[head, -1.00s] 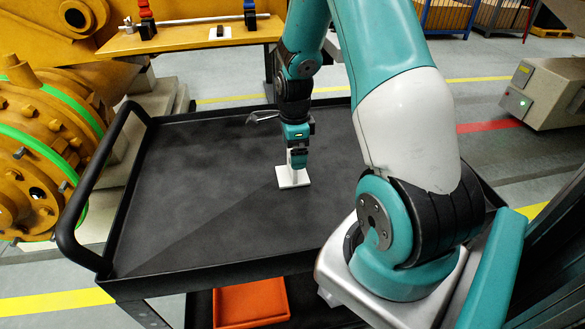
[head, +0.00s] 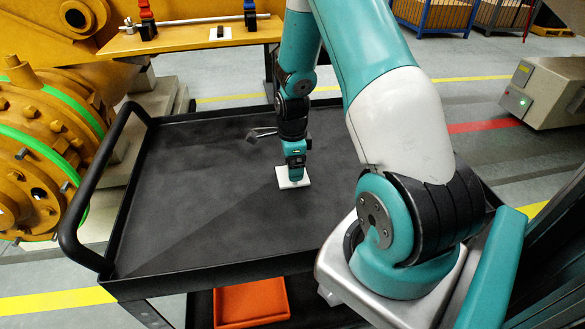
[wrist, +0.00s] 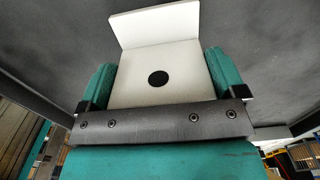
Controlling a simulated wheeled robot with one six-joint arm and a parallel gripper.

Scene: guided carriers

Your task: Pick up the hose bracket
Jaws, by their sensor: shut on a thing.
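The hose bracket (head: 293,181) is a small white L-shaped piece on the black top of the cart. In the head view its flat foot shows, and its upright plate is hidden by my gripper (head: 295,166). In the wrist view the bracket (wrist: 140,60) lies between the two teal fingers of my gripper (wrist: 160,82), with a round black hole in its plate. The fingers are shut on the plate's two side edges. The foot appears to rest on the cart top; I see no clear gap.
The black cart (head: 190,262) has a raised rim and a handle at left; its top is otherwise clear. An orange tray (head: 251,304) sits on its lower shelf. Yellow machinery (head: 45,150) stands at left, a wooden bench (head: 185,38) behind.

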